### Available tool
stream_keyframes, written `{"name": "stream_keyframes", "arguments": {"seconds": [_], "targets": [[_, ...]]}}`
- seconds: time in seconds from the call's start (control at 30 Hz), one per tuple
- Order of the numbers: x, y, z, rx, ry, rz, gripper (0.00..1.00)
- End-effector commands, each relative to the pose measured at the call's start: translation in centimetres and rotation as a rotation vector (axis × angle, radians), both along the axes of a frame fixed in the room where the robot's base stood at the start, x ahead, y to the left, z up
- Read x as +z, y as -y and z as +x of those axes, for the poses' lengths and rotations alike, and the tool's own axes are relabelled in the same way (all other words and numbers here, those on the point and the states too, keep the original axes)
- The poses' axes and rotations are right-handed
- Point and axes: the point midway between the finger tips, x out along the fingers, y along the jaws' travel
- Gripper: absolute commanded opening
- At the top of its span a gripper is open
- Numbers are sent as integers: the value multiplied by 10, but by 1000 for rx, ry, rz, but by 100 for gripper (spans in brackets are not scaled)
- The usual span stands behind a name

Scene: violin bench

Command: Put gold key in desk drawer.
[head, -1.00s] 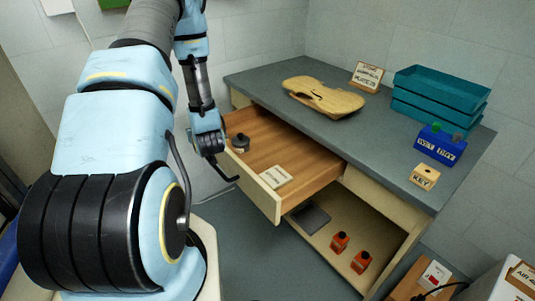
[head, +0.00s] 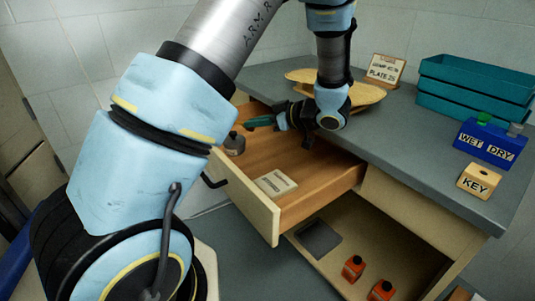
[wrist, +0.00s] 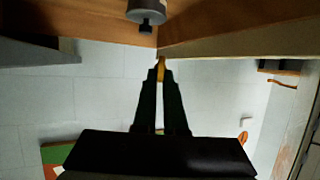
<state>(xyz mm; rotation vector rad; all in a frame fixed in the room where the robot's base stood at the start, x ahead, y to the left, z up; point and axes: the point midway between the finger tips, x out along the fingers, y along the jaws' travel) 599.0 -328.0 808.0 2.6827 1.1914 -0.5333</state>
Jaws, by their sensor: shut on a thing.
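The desk drawer (head: 262,218) is pulled open, with a wooden interior and a pale front. My gripper (head: 250,122) is above the drawer's far left part in the head view, its fingers pointing left. In the wrist view my gripper (wrist: 160,68) is shut on the gold key (wrist: 161,72); only a small gold piece shows between the fingertips. The key cannot be made out in the head view. A drawer corner lies just beyond the fingertips in the wrist view.
In the drawer are a grey knobbed weight (head: 234,144), also in the wrist view (wrist: 147,10), and a pale card (head: 275,183). On the desktop (head: 410,150) are a violin plate (head: 366,92), teal trays (head: 470,90), a WET/DRY holder (head: 487,143) and a KEY block (head: 478,182). Orange bottles (head: 353,267) stand below.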

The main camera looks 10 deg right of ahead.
Motion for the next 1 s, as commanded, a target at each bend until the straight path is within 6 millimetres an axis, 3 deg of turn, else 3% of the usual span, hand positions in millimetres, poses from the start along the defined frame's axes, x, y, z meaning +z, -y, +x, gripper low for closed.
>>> {"name": "stream_keyframes", "arguments": {"seconds": [0.2,0.37,0.6,1.0], "targets": [[-39,-1,0,-1,-2,3,0],[-50,-1,0,-1,-1,1,0],[-81,-1,0,-1,-2,3,0],[-87,-1,0,0,-1,1,0]]}}
